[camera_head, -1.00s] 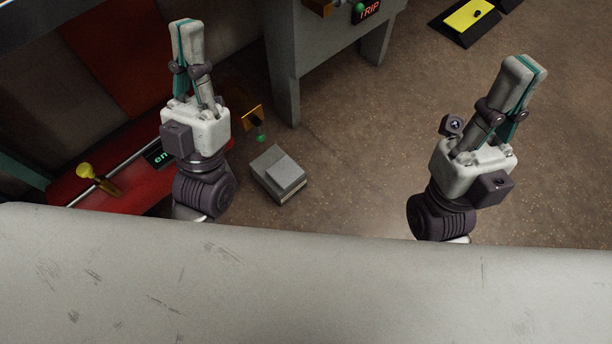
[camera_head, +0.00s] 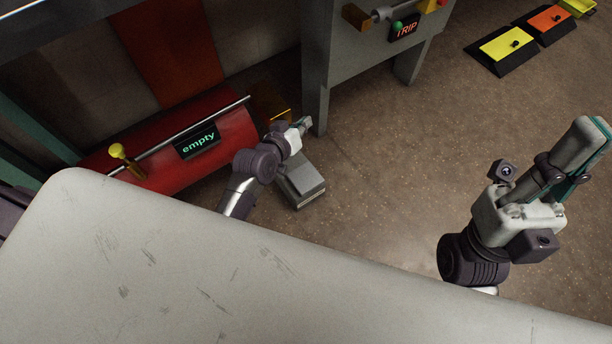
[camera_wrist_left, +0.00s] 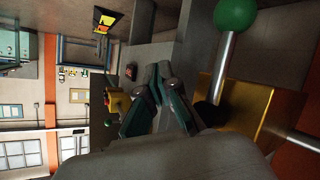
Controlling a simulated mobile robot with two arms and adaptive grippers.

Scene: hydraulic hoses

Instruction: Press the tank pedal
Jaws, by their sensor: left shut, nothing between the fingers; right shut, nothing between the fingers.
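The tank pedal is a grey block (camera_head: 305,180) on the floor in the head view, right of the red tank (camera_head: 235,130). The tank has a display (camera_head: 198,142) reading "empty". My left gripper (camera_head: 304,123) is shut and empty, above and beyond the pedal in the picture, and partly covers its far end. I cannot tell whether it touches the pedal. Its shut fingers also show in the left wrist view (camera_wrist_left: 155,85), left of a gold bracket (camera_wrist_left: 245,110) and a green ball on a rod (camera_wrist_left: 235,14). My right gripper (camera_head: 594,132) is shut and empty at the right.
A grey cabinet (camera_head: 350,65) with a "TRIP" display (camera_head: 404,28) stands behind the pedal. A yellow-topped floor plate (camera_head: 507,46) and an orange-topped one (camera_head: 550,19) lie at the upper right. The floor between my grippers is clear. A pale scratched surface (camera_head: 180,270) fills the front.

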